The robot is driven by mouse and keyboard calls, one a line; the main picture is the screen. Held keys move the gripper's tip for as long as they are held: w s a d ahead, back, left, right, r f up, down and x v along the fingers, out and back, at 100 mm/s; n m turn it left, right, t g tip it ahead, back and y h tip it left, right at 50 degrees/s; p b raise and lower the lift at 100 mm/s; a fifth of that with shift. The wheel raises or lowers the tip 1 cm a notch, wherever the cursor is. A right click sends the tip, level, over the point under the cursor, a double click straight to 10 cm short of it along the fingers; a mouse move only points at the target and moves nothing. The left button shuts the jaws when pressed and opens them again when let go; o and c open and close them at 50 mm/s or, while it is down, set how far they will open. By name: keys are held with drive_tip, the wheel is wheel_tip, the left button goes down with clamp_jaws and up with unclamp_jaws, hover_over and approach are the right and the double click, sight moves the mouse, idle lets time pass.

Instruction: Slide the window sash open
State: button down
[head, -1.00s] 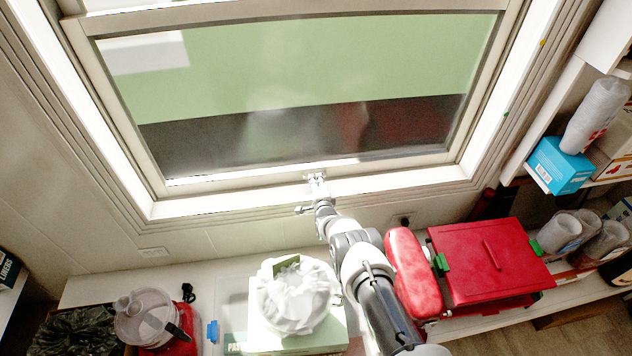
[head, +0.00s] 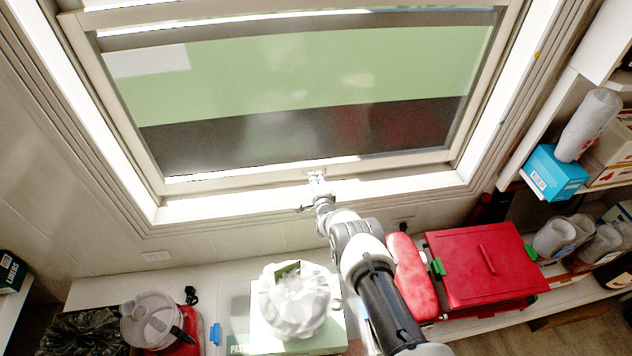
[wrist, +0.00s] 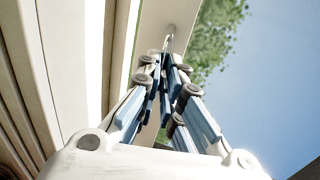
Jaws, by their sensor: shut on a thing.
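The window sash (head: 235,181) is a cream-framed pane in the window at the top of the head view. Its bottom rail runs just above the bright sill. A small metal handle sits at the middle of that rail. My gripper (head: 316,178) reaches up from below and is shut on this handle. In the wrist view my gripper (wrist: 165,55) has its fingers close together, with their tips at a small metal piece against the cream rail (wrist: 164,18). The fingers hide most of the handle.
A shelf below the window holds a white bag (head: 295,302), a red box (head: 482,265) and a lidded clear container (head: 151,318). My arm passes between the bag and the red box. Shelves with a blue box (head: 554,172) and cups stand at the right.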

wheel_tip(320, 180, up, 10)
drive_tip(key=p, duration=0.4)
drive_tip(key=shift+p, duration=0.3)
drive_tip(key=shift+f, duration=0.15)
drive_tip(key=c, duration=1.8)
unclamp_jaws()
drive_tip(key=shift+f, duration=0.25)
drive_tip(key=shift+o, duration=0.2)
drive_tip(key=v, duration=1.2)
drive_tip(key=shift+r, duration=0.1)
